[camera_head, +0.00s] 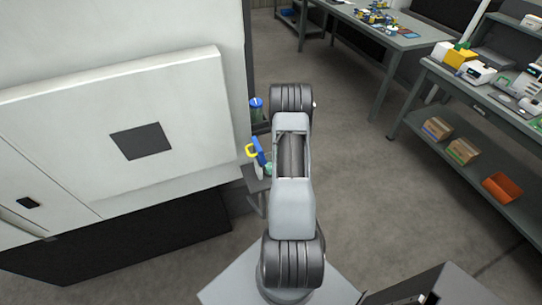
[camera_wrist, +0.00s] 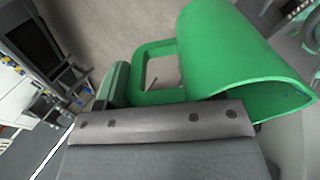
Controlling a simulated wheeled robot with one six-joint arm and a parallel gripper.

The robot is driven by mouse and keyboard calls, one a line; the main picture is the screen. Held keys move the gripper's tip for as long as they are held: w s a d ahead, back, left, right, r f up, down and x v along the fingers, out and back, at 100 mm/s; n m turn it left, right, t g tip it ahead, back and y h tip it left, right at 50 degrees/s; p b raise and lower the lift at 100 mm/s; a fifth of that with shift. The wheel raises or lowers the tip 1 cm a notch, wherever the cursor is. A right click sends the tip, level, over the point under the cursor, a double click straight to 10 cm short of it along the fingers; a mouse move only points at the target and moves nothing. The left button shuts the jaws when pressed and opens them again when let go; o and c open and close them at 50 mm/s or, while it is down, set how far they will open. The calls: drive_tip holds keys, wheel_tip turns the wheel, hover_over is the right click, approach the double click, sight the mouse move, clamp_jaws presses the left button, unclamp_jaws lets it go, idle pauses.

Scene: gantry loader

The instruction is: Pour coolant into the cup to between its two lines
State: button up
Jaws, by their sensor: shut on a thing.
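A green jug (camera_wrist: 232,45) with a loop handle fills the upper right of the wrist view. It looks tilted, with its open mouth towards the lower right. My gripper (camera_wrist: 160,105) is shut on the jug at its handle, whose loop shows left of the body. The grip itself is partly hidden by the gripper's front edge. The jug's contents cannot be seen. In the head view my arm hides the gripper and the jug. I cannot make out the cup or its two lines in either view.
A white machine (camera_head: 140,110) stands close on the left. Beside it, a blue-and-yellow bottle (camera_head: 259,152) and a blue-lidded container (camera_head: 257,110) stand near my arm. A grey table (camera_head: 400,42) and a shelved bench (camera_head: 470,98) are at the right. Open floor lies between.

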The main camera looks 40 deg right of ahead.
drive_tip(key=shift+w+d+f+y, duration=0.1)
drive_tip(key=shift+d+f+y, duration=0.3)
drive_tip(key=shift+d+y, duration=0.25)
drive_tip(key=shift+w+d+f+y, duration=0.1)
drive_tip(key=shift+d+f+y, duration=0.3)
drive_tip(key=shift+d+y, duration=0.2)
drive_tip(key=b, duration=0.1)
drive_tip(key=d+f+y+b, duration=0.1)
drive_tip(key=shift+d+f+b, duration=0.15)
drive_tip(key=shift+f+b, duration=0.1)
drive_tip(key=shift+b, duration=0.05)
drive_tip(key=shift+d+f+g+y+b, duration=0.4)
drive_tip(key=shift+y+b, duration=0.35)
drive_tip(key=shift+b, duration=0.45)
